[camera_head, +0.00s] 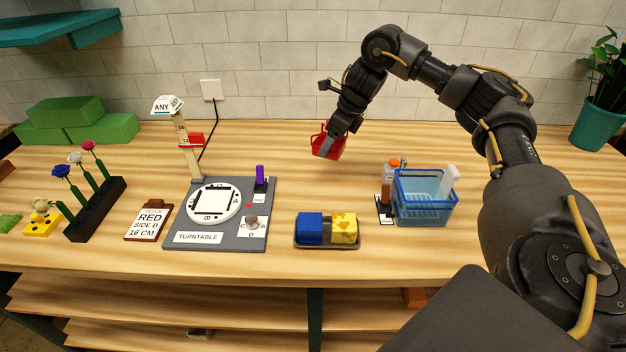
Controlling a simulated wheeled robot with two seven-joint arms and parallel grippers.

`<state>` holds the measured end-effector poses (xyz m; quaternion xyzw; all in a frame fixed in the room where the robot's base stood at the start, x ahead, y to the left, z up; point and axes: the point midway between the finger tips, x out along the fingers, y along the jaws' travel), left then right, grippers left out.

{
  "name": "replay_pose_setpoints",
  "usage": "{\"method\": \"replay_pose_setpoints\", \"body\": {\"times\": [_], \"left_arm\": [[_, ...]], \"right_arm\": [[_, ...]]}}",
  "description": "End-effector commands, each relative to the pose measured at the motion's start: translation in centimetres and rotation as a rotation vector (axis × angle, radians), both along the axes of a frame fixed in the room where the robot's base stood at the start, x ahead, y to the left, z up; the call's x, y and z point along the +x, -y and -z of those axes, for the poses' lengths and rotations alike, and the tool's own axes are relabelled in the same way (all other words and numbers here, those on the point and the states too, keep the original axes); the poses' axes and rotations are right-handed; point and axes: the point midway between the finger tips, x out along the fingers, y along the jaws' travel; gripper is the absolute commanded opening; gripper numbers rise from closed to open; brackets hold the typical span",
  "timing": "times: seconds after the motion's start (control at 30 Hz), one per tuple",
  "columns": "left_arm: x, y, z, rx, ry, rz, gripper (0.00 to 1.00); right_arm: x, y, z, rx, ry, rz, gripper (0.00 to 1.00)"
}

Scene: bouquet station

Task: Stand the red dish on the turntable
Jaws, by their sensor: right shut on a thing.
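The red dish (326,147) hangs in the air above the back middle of the table, held by my right gripper (335,134). The gripper is shut on it, and its jaws partly hide it. The turntable (213,203) is a white disc with dark markings on a grey base (253,191) labelled TURNTABLE. Its top looks bare. The dish is to the right of and behind the turntable, clear of it. My left gripper is not in view.
A wooden post (186,155) with a red slider stands behind the turntable. A purple marker (261,178) stands at the base's corner. A tray (327,246) with blue and yellow blocks lies in front. A blue basket (425,207) stands right. A flower rack (97,213) and order card (149,221) are left.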

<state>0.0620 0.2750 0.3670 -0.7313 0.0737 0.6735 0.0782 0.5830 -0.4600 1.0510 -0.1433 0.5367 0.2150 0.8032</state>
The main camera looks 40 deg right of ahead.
Motion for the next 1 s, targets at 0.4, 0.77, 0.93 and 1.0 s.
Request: {"method": "replay_pose_setpoints", "body": {"times": [0.4, 0.77, 0.93, 1.0], "left_arm": [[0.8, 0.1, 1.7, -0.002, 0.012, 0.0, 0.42], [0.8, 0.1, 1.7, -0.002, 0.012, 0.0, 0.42], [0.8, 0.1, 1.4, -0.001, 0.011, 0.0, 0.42], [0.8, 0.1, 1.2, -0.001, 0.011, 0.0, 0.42]], "right_arm": [[0.2, -0.4, 3.5, 0.002, -0.004, -0.007, 0.16], [0.3, -0.3, 6.9, 0.001, 0.002, -0.006, 0.16], [0.2, -0.3, 8.3, 0.0, -0.003, -0.006, 0.16], [0.2, -0.3, 9.3, 0.001, -0.003, -0.004, 0.16]]}}
